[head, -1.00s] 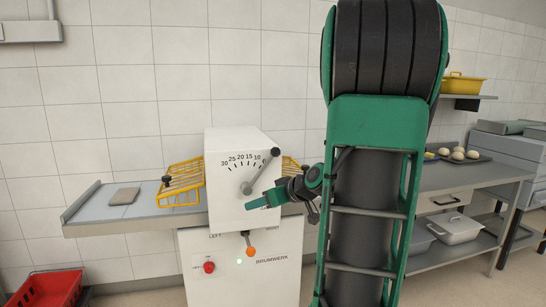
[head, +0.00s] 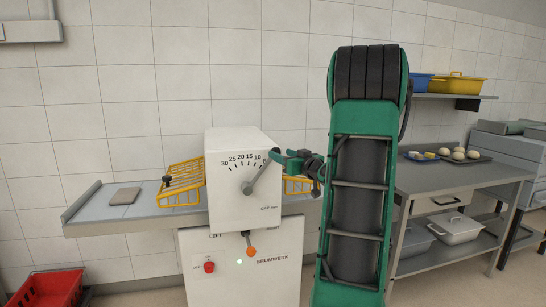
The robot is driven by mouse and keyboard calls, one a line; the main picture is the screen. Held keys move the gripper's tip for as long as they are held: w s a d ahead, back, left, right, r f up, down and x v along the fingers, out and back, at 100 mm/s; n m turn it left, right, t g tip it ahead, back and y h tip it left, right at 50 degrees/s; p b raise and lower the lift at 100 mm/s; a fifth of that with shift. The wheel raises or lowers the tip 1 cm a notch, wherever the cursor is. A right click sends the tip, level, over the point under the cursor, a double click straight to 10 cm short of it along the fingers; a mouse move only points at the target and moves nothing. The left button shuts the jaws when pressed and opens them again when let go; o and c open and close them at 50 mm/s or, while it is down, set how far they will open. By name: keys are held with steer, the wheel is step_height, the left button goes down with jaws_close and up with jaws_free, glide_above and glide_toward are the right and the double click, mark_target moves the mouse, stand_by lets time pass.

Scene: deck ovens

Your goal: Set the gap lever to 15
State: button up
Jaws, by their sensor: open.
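The gap lever (head: 262,172) is a grey arm on the front of the white machine head (head: 229,205). Its pivot is at the lower middle, and it slants up to the right, pointing past the 10 end of the printed scale (head: 243,162), which reads from 30 at left down to the right. The lever's dark knob is largely hidden by my gripper. My gripper (head: 275,156), with green fingers, is open at the knob end of the lever, coming from the right. I cannot tell whether the fingers touch or surround the knob.
Yellow wire guards (head: 184,183) stand on both sides of the head, above the grey belt table (head: 90,213). Below are an orange-knobbed lever (head: 251,251) and a red button (head: 209,267). A steel table (head: 450,177) with a dough tray (head: 445,160) stands right. A red crate (head: 48,288) is at lower left.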

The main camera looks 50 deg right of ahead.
mark_target(278, 152)
steer(key=shift+x, duration=1.7)
